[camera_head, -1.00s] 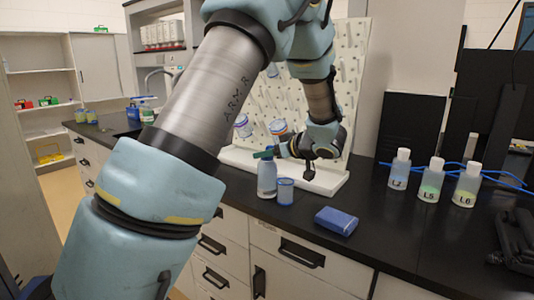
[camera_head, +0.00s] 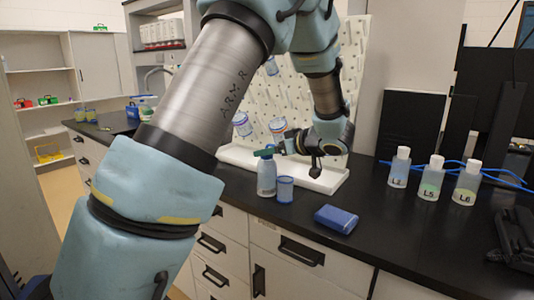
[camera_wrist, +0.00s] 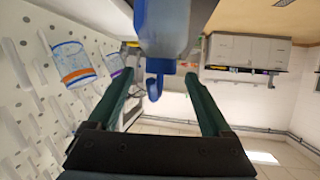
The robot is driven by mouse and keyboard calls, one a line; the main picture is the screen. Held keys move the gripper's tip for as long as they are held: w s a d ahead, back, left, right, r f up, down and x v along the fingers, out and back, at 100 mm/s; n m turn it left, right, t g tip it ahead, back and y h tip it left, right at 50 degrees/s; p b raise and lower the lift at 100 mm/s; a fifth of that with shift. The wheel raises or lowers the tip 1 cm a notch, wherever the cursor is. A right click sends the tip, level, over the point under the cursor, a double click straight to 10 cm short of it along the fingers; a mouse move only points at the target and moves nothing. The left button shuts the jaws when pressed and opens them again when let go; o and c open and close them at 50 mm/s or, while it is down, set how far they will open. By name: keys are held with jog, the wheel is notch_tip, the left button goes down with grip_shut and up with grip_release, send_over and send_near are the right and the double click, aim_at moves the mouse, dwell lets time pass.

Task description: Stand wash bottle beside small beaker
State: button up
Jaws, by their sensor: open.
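The wash bottle (camera_head: 266,179), pale with a bluish lower part, stands upright on the black bench. The small beaker (camera_head: 285,190), blue-tinted and clear, stands close to its right. My gripper (camera_head: 269,151) is at the top of the bottle, its green fingers open. In the wrist view the fingers (camera_wrist: 159,78) spread either side of the bottle's blue top, with a gap showing on each side. The bottle's body (camera_wrist: 163,22) shows at the upper edge of that view. The beaker is not clear there.
A white pegboard drying rack (camera_head: 345,95) with hung beakers stands behind on a white tray (camera_head: 328,182). A blue box (camera_head: 336,219) lies front right. Bottles L2 (camera_head: 399,168), L5 (camera_head: 431,178) and L6 (camera_head: 467,185) stand further right. Bare bench lies between.

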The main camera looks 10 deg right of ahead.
jog(key=b+v, duration=0.1)
jog(key=v, duration=0.9)
jog(key=shift+s+f, duration=0.1)
